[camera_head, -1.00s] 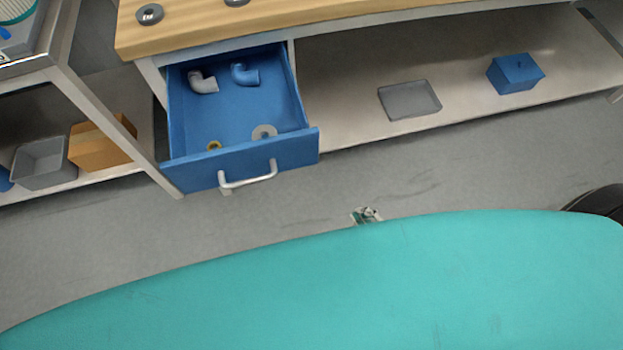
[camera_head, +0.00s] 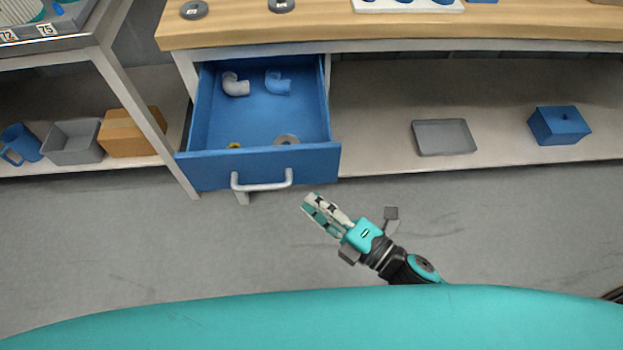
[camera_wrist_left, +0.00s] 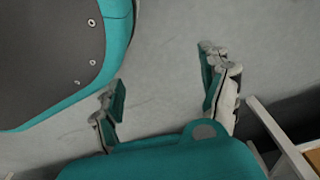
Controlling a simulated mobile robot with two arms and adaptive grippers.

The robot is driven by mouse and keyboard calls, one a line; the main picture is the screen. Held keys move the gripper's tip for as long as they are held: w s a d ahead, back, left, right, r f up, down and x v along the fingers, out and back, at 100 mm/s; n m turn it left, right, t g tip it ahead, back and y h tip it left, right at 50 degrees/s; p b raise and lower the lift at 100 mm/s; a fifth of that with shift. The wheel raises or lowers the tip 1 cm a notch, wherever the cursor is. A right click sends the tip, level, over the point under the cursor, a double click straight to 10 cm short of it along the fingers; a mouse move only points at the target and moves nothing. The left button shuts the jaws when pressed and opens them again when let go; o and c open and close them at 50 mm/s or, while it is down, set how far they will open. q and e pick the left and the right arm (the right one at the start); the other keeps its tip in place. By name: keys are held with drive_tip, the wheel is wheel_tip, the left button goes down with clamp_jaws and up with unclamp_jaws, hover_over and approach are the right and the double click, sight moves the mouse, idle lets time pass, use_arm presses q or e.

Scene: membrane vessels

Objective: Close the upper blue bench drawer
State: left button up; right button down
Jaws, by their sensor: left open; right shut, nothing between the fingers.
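The upper blue bench drawer (camera_head: 258,168) is pulled out from under the wooden bench top in the head view. Its pale bar handle (camera_head: 262,183) is on the front face. Inside lie a white elbow pipe (camera_head: 235,86), a blue elbow pipe (camera_head: 278,84), a grey washer (camera_head: 286,140) and a small yellow ring (camera_head: 234,146). My right gripper (camera_head: 311,202) is shut and empty, just right of and below the handle, apart from it. My left gripper (camera_wrist_left: 165,90) shows only in the left wrist view, open and empty over the floor.
The wooden bench (camera_head: 420,27) has a lower shelf with a grey tray (camera_head: 443,137) and a blue box (camera_head: 560,126). At left, another rack holds a grey bin (camera_head: 72,142), a cardboard box (camera_head: 130,133) and a blue mug (camera_head: 20,144). The floor before the drawer is clear.

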use_arm(q)
drive_tip(key=shift+s+f, duration=0.4)
drive_tip(key=shift+s, duration=0.05)
use_arm(e)
drive_tip(key=shift+w+a, duration=0.2)
drive_tip(key=shift+w, duration=1)
drive_tip(key=shift+w+a, duration=0.2)
drive_tip(key=shift+w, duration=1)
